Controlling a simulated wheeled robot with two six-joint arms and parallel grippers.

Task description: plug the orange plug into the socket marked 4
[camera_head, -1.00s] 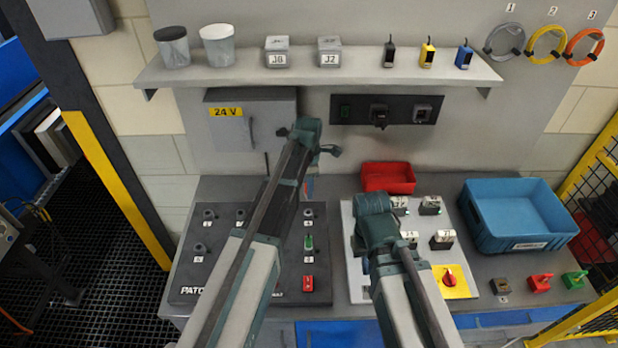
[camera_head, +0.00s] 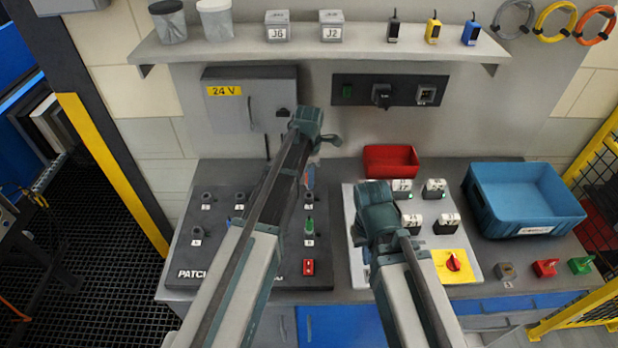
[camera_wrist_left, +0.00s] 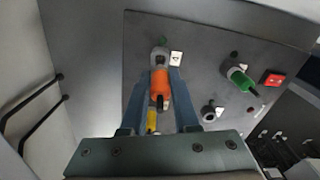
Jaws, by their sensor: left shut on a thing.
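In the left wrist view my left gripper (camera_wrist_left: 160,100) has its two blue fingers shut on the orange plug (camera_wrist_left: 161,84). The plug's far end meets a round grey socket (camera_wrist_left: 160,55) on the dark patch panel (camera_wrist_left: 205,45). I cannot tell how deep it sits. A white label (camera_wrist_left: 176,58) is beside this socket; its number is too small to read. In the head view my left arm hides most of the gripper and plug over the patch panel (camera_head: 270,282). My right arm stands over the light panel (camera_head: 353,215); its fingers are not clearly visible.
A green plug (camera_wrist_left: 240,78) stands in another socket, near a red part (camera_wrist_left: 274,79). An empty-looking socket (camera_wrist_left: 208,113) is to the right of my fingers. A red bin (camera_head: 390,160) and blue crate (camera_head: 525,205) stand on the bench. A shelf (camera_head: 320,62) crosses above.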

